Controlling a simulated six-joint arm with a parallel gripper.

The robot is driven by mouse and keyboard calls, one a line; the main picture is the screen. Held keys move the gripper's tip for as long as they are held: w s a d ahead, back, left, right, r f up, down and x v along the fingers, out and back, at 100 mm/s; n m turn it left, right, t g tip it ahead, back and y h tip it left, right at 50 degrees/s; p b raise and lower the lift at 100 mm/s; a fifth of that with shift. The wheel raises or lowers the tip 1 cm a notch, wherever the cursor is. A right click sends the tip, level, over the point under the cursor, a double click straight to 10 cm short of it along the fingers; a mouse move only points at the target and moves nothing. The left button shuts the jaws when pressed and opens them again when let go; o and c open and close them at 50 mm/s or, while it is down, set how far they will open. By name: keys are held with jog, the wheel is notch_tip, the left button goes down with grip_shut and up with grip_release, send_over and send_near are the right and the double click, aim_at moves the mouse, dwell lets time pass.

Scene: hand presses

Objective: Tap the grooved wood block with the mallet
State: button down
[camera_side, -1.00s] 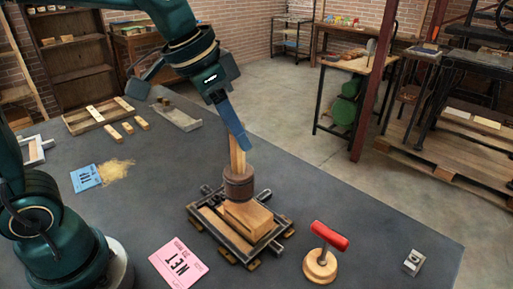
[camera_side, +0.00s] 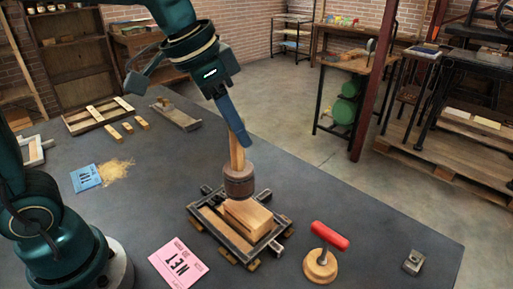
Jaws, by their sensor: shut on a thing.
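My gripper (camera_side: 240,140) is shut on the handle of a wooden mallet (camera_side: 239,182). The mallet hangs head down, its round dark-brown head directly over or against the back part of the light wood block (camera_side: 248,217). I cannot tell whether the head touches the block. The block sits in a dark metal frame (camera_side: 230,248) on the grey table; its grooves cannot be made out from here.
A round wooden base with a red-handled tool (camera_side: 321,266) stands right of the frame. A pink card (camera_side: 178,263) lies in front left, a blue card (camera_side: 86,177) farther left. A small metal piece (camera_side: 413,262) lies far right.

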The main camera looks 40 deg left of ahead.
jog(key=shift+d+f, duration=0.15)
jog(key=shift+d, duration=0.9)
jog(key=shift+d+f, duration=0.15)
jog(key=shift+d, duration=0.85)
jog(key=shift+r, duration=0.3)
jog(key=shift+r, duration=1.5)
